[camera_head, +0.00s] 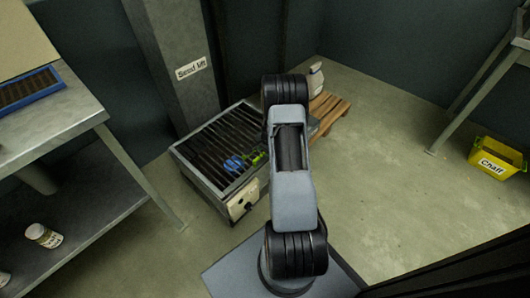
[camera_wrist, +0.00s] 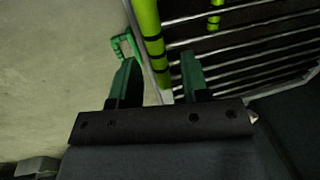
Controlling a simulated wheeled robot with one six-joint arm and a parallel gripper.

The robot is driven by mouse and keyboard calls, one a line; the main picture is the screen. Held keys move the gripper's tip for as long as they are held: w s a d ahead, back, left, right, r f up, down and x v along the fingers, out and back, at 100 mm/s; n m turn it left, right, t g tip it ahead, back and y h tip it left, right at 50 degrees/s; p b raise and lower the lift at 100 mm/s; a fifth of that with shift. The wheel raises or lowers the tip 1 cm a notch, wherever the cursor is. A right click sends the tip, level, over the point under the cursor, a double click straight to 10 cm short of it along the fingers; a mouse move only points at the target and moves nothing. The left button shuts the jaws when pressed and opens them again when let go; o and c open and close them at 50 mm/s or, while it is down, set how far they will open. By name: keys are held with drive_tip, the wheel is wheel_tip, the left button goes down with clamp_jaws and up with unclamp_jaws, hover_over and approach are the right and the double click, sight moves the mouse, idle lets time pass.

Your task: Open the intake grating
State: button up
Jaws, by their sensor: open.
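The intake grating (camera_head: 214,143) is a set of dark slats in a pale metal frame on a low box, and it lies flat and closed. In the wrist view its pale bars (camera_wrist: 245,42) fill the upper right. A lime-green bar with black bands (camera_wrist: 151,35) runs along the grating's edge. My gripper (camera_wrist: 158,78) is open, with one green finger on each side of the bar's lower end. I cannot tell whether they touch it. In the head view my arm hides most of the gripper. Lime-green parts (camera_head: 257,158) show on the grating's right side.
A blue object (camera_head: 234,163) lies on the grating. A small green loop (camera_wrist: 124,46) shows beyond my left finger. A wooden pallet (camera_head: 328,112) with a pale sack stands behind my arm. A column marked "Seed lift" (camera_head: 172,60) rises behind the box.

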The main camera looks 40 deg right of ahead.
drive_tip(key=shift+f, duration=0.1)
clamp_jaws()
idle(0.4)
